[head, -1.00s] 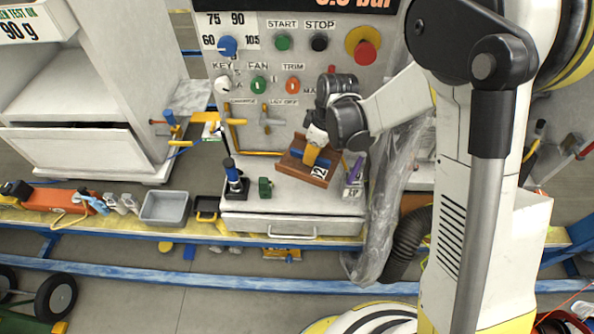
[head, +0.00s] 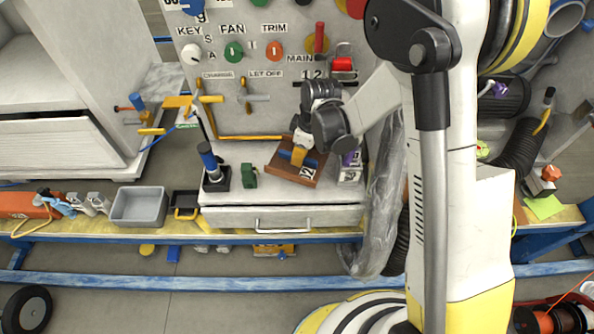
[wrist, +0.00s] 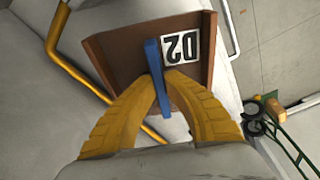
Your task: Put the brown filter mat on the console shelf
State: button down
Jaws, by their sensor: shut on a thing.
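The brown filter mat (head: 281,153) is a flat brown piece with raised side edges, a blue strip across it and a white D2 label. My gripper (head: 299,156) is shut on the blue strip from above. In the wrist view, the yellow fingers (wrist: 162,82) pinch the blue strip, with the brown mat (wrist: 125,53) beyond them. The mat is over the console shelf (head: 265,195), slightly turned. I cannot tell whether its underside touches the shelf. The fingers hide part of the mat.
On the shelf, a blue-handled black-based piece (head: 215,178) and a small green block (head: 249,176) stand left of the mat. A purple-topped labelled piece (head: 350,172) stands right. A yellow pipe (head: 250,137) runs behind. Clear plastic sheeting (head: 378,215) hangs at the right.

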jog(key=shift+f+b, duration=0.8)
jog(key=shift+f, duration=1.5)
jog(key=shift+f, duration=0.1)
jog(key=c, duration=1.6)
grip_release()
